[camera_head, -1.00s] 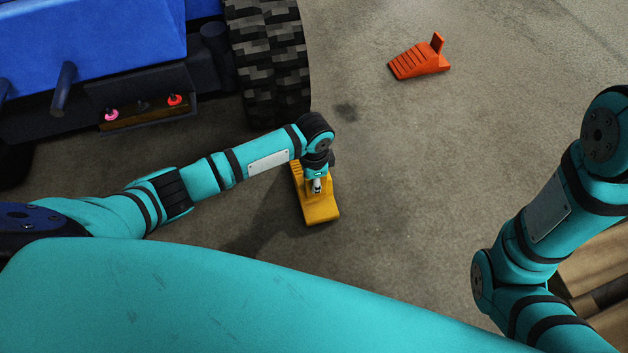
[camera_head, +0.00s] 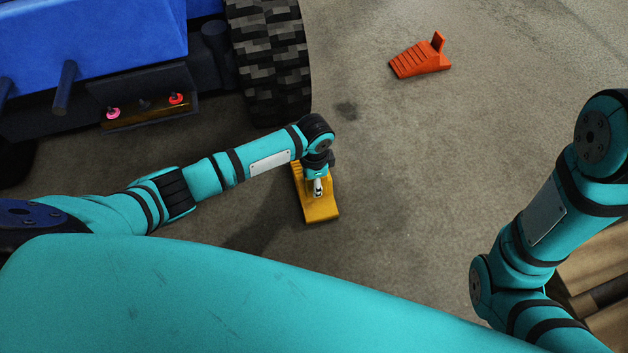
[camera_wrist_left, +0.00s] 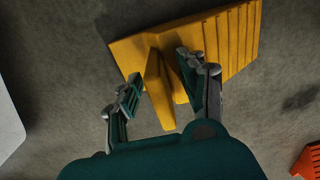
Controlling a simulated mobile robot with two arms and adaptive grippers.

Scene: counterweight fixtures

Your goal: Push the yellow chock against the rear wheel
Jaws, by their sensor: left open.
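The yellow chock (camera_head: 322,208) lies on the floor below the rear wheel (camera_head: 268,62), with a clear gap between them. The wheel has a black, blocky tread. My left gripper (camera_head: 318,188) is down over the chock and hides part of it. In the left wrist view the yellow chock (camera_wrist_left: 238,45) shows its ribbed slope and an upright fin. The open fingers of my left gripper (camera_wrist_left: 158,82) stand on either side of that fin. I cannot tell whether either finger touches it. My right arm shows at the right, but its gripper is out of view.
An orange chock (camera_head: 420,60) lies on the floor right of the wheel. The blue vehicle (camera_head: 95,40) fills the upper left. A wooden pallet-like thing (camera_head: 600,280) is at the lower right. The floor between the yellow chock and the wheel looks clear.

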